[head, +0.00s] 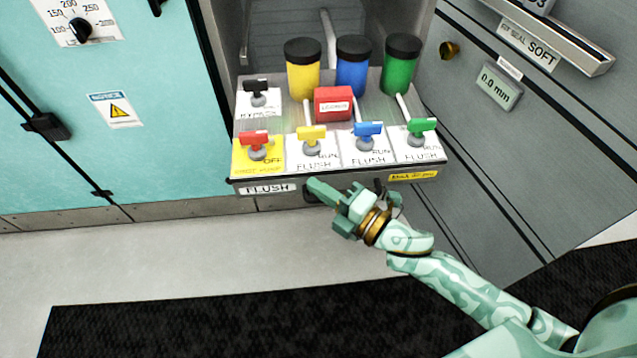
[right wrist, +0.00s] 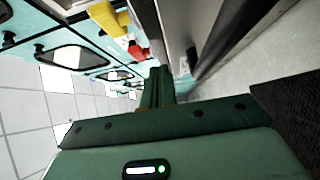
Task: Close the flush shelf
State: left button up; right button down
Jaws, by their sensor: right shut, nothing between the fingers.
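The flush shelf (head: 340,177) is pulled out of its cabinet bay, with a "FLUSH" label on its front edge. It carries yellow, blue and green canisters with black lids, a red block and several levers. My right gripper (head: 318,190) is shut and empty, just below and in front of the shelf's front edge. I cannot tell whether it touches the shelf. A dark handle part shows behind its fingers and is mostly hidden. In the right wrist view my shut fingers (right wrist: 157,85) point along the shelf's front face (right wrist: 178,35). My left gripper is not in view.
A turquoise cabinet (head: 130,150) with a dial stands to the left. Grey drawers (head: 510,120) with a brass knob stand to the right. The pale floor (head: 150,265) and the dark mat (head: 200,325) in front look clear.

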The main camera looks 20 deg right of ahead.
jog(key=shift+w+d, duration=0.15)
jog(key=shift+w, duration=0.4)
jog(key=shift+w, duration=0.1)
